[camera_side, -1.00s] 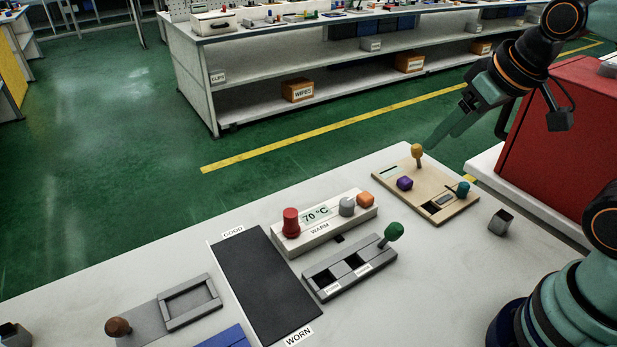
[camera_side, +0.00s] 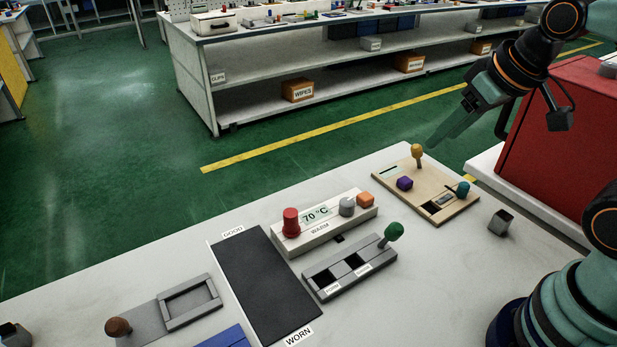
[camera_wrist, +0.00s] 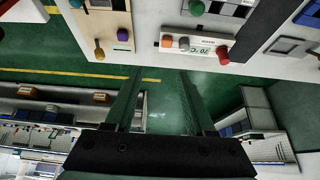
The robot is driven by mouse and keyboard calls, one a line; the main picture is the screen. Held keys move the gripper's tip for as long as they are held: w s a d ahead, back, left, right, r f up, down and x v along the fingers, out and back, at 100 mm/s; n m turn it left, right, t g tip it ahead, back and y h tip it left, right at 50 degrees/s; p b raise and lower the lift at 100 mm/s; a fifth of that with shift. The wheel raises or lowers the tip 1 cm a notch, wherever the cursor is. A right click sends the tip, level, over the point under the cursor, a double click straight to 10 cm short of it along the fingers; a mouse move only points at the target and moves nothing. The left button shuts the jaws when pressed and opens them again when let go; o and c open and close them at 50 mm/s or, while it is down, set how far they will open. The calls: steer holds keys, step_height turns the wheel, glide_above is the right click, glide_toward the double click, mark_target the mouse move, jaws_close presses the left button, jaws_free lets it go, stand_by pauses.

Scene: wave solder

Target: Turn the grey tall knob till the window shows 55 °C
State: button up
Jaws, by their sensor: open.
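A red knob (camera_side: 291,222) stands left of the window. In the wrist view the box is upside down, with the grey knob (camera_wrist: 184,43) near top centre. My gripper (camera_side: 436,143) is up at the right, beyond the table's back edge, apart from the box. In the wrist view my gripper (camera_wrist: 160,75) has its fingers spread, with nothing between them.
A wooden board (camera_side: 432,205) with yellow, purple and teal pieces lies right of the box. A grey fixture (camera_side: 335,275) with a green knob lies in front. A dark mat (camera_side: 265,285) lies left. A small grey block (camera_side: 500,222) stands at right. A red case (camera_side: 570,130) is behind.

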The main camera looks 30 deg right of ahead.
steer(key=w, duration=0.1)
steer(key=m+g, duration=0.1)
steer(key=g, duration=0.5)
glide_above(347, 201)
step_height(347, 201, down, 8)
step_height(347, 201, down, 12)
steer(key=shift+d+f, duration=0.1)
steer(key=shift+f, duration=0.1)
jaws_close()
